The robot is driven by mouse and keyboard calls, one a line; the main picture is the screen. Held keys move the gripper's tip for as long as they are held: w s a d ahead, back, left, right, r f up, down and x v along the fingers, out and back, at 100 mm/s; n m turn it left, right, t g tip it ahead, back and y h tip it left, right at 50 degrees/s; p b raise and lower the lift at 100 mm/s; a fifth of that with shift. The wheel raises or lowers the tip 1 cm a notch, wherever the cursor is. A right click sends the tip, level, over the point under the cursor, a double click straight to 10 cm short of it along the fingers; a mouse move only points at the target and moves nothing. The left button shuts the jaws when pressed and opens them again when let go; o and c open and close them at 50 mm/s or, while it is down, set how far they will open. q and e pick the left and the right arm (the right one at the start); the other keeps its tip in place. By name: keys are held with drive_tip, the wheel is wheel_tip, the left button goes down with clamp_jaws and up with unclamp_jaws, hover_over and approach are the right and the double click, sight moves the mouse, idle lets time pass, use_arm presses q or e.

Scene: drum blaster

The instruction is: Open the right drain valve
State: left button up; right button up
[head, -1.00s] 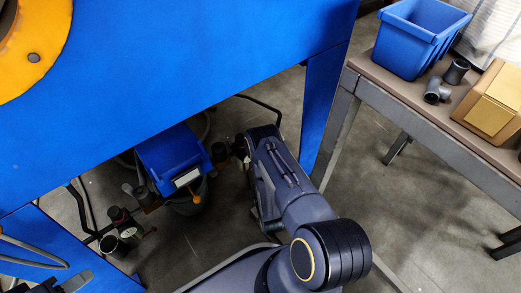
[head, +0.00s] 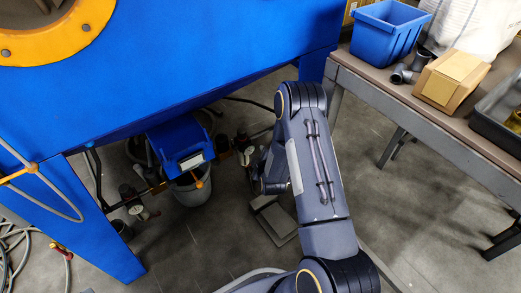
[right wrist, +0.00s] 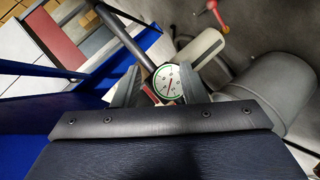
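Under the blue machine, a dark pipe run carries fittings and white-faced gauges on both sides of a blue box. The right-side valve fittings (head: 241,143) with a gauge (head: 249,152) sit just left of my right forearm. In the right wrist view the round gauge (right wrist: 167,81) with a green rim shows between the fingers, with a small red part (right wrist: 150,94) beside it, perhaps the valve handle. My right gripper (right wrist: 162,88) has its fingers apart around that spot; contact cannot be told. In the head view the forearm mostly hides it. My left gripper is not in view.
The blue box (head: 180,140) hangs above a grey bucket (head: 192,190), with an orange lever at its front. The blue machine leg (head: 95,225) stands at left. A table (head: 440,122) at right bears a blue bin (head: 385,32) and a carton (head: 450,80). Floor between is mostly clear.

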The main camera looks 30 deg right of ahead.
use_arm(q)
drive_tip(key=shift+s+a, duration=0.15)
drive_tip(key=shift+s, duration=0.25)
use_arm(e)
wheel_tip(320, 180, up, 8)
drive_tip(key=a+m+g+y, duration=0.1)
drive_tip(key=m, duration=0.1)
drive_tip(key=shift+s+f, duration=0.15)
drive_tip(key=shift+s, duration=0.15)
